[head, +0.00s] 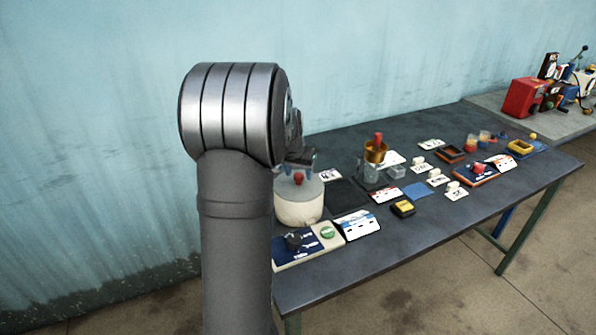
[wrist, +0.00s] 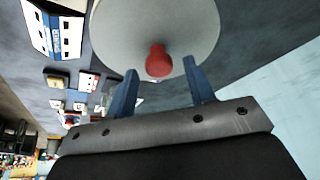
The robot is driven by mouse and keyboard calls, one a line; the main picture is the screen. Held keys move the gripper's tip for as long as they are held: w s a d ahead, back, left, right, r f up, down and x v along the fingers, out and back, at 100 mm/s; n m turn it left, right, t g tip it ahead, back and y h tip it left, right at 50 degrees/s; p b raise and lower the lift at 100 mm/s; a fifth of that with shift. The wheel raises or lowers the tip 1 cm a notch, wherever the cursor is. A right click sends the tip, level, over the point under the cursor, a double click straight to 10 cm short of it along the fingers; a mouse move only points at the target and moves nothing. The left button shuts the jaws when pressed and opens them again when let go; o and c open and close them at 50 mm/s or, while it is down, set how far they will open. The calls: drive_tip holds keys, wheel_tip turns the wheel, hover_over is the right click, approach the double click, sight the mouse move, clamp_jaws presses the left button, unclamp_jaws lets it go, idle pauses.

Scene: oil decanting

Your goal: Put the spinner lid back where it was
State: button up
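The spinner (head: 298,204) is a white drum at the near left of the table. Its pale round lid (wrist: 192,22) sits on top of the drum, with a red knob (head: 298,178) in its middle. The red knob (wrist: 159,60) also shows in the wrist view, just beyond the fingertips and between their lines. My gripper (wrist: 158,78) is open, its two blue fingers apart with nothing between them. In the head view my gripper (head: 297,163) is just above the knob, partly hidden by my arm. I cannot tell whether a finger touches the lid.
A blue panel with a green button (head: 327,233) and a white card (head: 358,224) lie in front of the drum. A dark square mat (head: 347,193) is right of it. A brass funnel with a red top (head: 375,152) stands farther right. The wall (head: 100,120) rises behind.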

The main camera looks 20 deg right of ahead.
drive_tip(key=v, duration=1.3)
drive_tip(key=shift+r, duration=0.15)
drive_tip(key=shift+w+d, duration=0.1)
drive_tip(key=x, duration=1.3)
drive_tip(key=shift+r, duration=0.35)
drive_tip(key=shift+f, duration=0.1)
